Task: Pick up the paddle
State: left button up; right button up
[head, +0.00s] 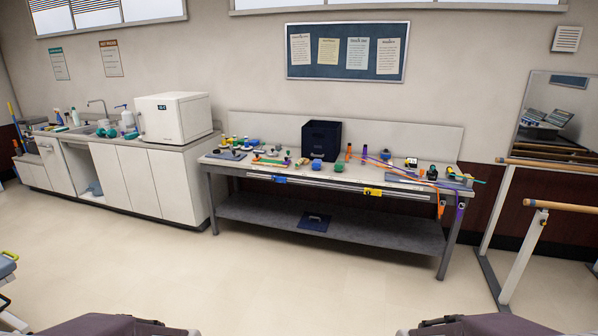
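I cannot pick out the paddle for certain; the items on the workbench (330,266) are too small and crowded from here. The bench stands across the room against the back wall, with many small coloured objects along its top. Among them are a dark open bin (321,139), blue blocks, orange upright pieces and orange and purple straps hanging over the front edge. Dark parts of my own arms show at the bottom left and bottom right edges. Neither gripper's fingers are in view, and both are far from the bench.
A white counter (128,183) with a sink and a white box-shaped appliance (173,116) stands left of the bench. A dark blue item (314,222) lies on its lower shelf. Wooden-railed parallel bars (549,206) stand at right. Open floor lies ahead.

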aim_at(301, 161)
jog(key=i, duration=3.15)
jog(key=i+z, duration=0.25)
jog(key=i, duration=0.2)
jog(key=i+j+z, duration=0.25)
jog(key=i, duration=0.2)
jog(key=i+j+z, duration=0.25)
jog(key=i, duration=0.2)
jog(key=i+j+z, duration=0.3)
jog(key=i, duration=0.15)
